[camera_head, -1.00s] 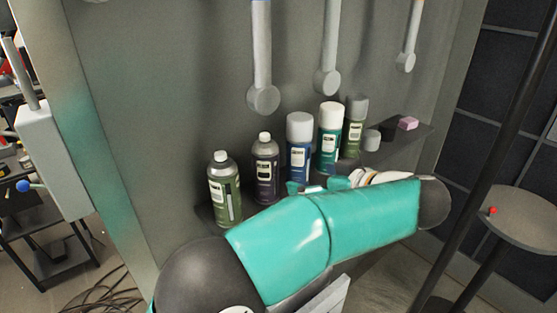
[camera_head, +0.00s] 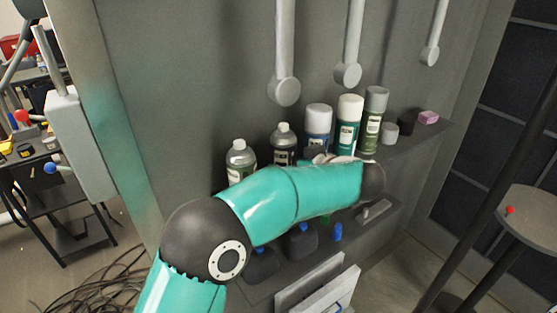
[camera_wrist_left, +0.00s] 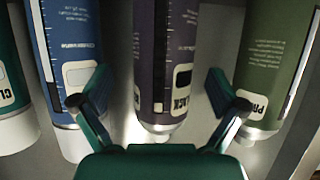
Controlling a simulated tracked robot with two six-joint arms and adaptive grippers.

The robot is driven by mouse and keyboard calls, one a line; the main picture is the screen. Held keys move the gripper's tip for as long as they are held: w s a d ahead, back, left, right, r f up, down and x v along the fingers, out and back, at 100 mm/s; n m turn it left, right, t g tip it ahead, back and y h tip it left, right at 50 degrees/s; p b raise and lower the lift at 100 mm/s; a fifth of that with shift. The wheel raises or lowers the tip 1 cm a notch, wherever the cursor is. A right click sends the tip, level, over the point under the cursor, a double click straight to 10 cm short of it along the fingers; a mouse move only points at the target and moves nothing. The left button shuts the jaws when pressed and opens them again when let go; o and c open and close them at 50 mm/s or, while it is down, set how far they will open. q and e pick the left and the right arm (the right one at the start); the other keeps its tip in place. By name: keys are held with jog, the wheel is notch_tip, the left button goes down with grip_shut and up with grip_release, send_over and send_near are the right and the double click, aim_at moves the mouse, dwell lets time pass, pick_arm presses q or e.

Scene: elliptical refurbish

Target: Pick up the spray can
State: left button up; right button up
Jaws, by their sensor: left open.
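A row of spray cans stands upright on a grey wall shelf. From left in the head view are an olive can (camera_head: 239,158), a dark purple can (camera_head: 284,142), a blue can (camera_head: 318,120) with a white cap, a teal can (camera_head: 348,125) and a grey-capped green can (camera_head: 374,120). In the left wrist view, my left gripper (camera_wrist_left: 158,88) is open, its fingers on either side of the purple can (camera_wrist_left: 165,50). The blue can (camera_wrist_left: 70,45) and olive can (camera_wrist_left: 275,60) flank them. Contact cannot be told. My arm hides the gripper and can bottoms in the head view.
A small grey jar (camera_head: 390,133), a black item (camera_head: 407,126) and a pink block (camera_head: 428,117) sit at the shelf's right. Grey rods hang above. Dark bottles (camera_head: 301,242) with blue caps stand on a lower shelf. A round table (camera_head: 530,215) is at right.

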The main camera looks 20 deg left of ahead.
pick_arm(q)
jog(key=x, duration=0.3)
jog(key=shift+a+f, duration=0.15)
jog(key=shift+c, duration=0.2)
jog(key=c, duration=1.3)
jog(key=shift+p, duration=0.3)
jog(key=shift+c, duration=0.2)
